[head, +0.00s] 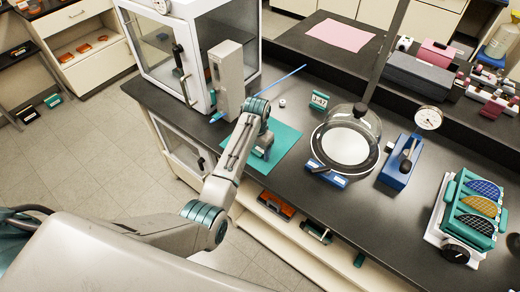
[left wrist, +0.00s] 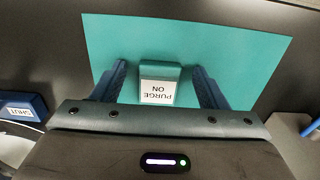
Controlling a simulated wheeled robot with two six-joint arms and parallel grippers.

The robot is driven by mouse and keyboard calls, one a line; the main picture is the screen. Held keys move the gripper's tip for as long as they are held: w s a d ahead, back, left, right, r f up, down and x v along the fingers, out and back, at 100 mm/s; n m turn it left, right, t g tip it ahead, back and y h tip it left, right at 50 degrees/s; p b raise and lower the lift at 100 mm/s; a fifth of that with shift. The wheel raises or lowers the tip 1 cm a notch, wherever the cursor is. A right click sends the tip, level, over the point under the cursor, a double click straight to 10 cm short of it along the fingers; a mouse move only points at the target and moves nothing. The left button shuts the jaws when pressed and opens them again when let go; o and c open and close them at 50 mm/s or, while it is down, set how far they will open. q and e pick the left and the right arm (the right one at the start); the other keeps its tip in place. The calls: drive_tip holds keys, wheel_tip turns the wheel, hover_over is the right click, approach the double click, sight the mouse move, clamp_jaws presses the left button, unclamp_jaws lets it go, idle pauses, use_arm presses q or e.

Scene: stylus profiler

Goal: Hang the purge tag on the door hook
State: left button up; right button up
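The purge tag (left wrist: 158,85) is a small teal block with a white face reading "PURGE ON", upside down in the left wrist view. It is on or just above a teal mat (left wrist: 230,45), which also shows in the head view (head: 287,138). My left gripper (left wrist: 158,67) is open, with one blue finger on each side of the tag and small gaps between. In the head view my left gripper (head: 262,150) is low over the mat and hides the tag.
A grey upright block (head: 228,80) stands beside the cabinet, behind my left gripper. A blue rod (head: 280,80) lies nearby. A glass bell jar (head: 348,140), a blue block labelled SHUT (left wrist: 20,106) and a dial gauge on a blue base (head: 397,165) are to the right.

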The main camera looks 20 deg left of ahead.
use_arm(q)
drive_tip(key=c, duration=1)
drive_tip(key=shift+r, duration=0.1)
drive_tip(key=shift+r+b, duration=0.55)
drive_tip(key=shift+b, duration=0.05)
drive_tip(key=shift+s+r+b, duration=0.2)
drive_tip(key=shift+r+b, duration=0.2)
drive_tip(key=shift+r, duration=0.1)
drive_tip(key=shift+s+r+b, duration=0.15)
drive_tip(key=shift+r+b, duration=0.2)
drive_tip(key=shift+r, duration=0.15)
drive_tip(key=s, duration=0.4)
drive_tip(key=s+b, duration=0.1)
drive_tip(key=shift+s+d+r, duration=0.1)
drive_tip(key=shift+s+r, duration=0.25)
drive_tip(key=shift+s, duration=0.05)
drive_tip(key=s+r+p, duration=0.1)
drive_tip(key=s+p, duration=0.2)
drive_tip(key=s, duration=0.6)
drive_tip(key=shift+s, duration=0.25)
